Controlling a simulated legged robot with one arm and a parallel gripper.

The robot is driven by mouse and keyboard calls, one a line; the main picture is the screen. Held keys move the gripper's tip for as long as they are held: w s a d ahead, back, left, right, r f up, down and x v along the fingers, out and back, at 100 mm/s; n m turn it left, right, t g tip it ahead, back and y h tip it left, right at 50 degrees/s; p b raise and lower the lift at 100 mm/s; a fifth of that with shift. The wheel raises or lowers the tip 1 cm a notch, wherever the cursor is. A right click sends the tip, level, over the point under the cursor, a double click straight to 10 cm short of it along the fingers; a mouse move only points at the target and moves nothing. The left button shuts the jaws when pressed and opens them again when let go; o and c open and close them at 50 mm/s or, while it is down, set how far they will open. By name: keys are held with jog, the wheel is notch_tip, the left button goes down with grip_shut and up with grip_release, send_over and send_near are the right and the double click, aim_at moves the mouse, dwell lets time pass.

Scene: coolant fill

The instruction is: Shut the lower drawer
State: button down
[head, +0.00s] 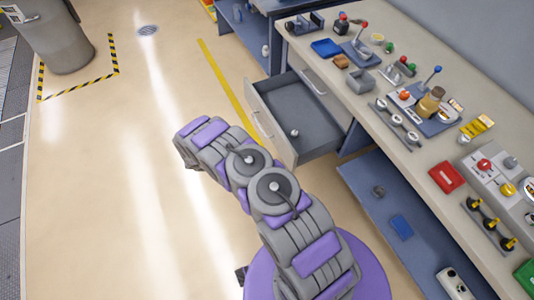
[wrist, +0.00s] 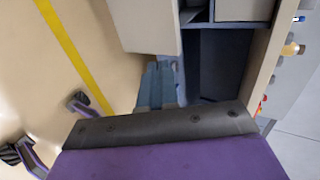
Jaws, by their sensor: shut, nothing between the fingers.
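The lower drawer (head: 297,118) stands pulled out from the bench in the head view, with its grey inside showing. Its pale front panel (head: 268,122) has a bar handle and faces left. A small round pale object (head: 294,132) lies in it. My gripper (head: 185,152) is at the arm's far end, left of the drawer front and apart from it, over the floor. It is shut and empty; its fingertips are hard to make out. In the wrist view a pale panel (wrist: 152,25), seemingly the drawer's, is at the top. My dark gripper edge (wrist: 160,125) crosses the lower part.
The bench top (head: 363,107) at right carries several fixtures and tools. A blue lower shelf (head: 375,215) lies under it. A yellow floor line (head: 228,88) runs left of the drawer. A grey bin (head: 60,40) stands far left. The floor (head: 120,190) between is clear.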

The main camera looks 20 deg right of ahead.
jog(key=b, duration=0.2)
send_near(289, 150)
notch_tip(289, 150, down, 4)
jog(key=d, duration=0.3)
jog(key=d+b, duration=0.1)
jog(key=shift+w+d+r, duration=0.15)
jog(key=shift+w+d, duration=0.15)
jog(key=shift+d, duration=0.5)
jog(key=shift+r, duration=0.1)
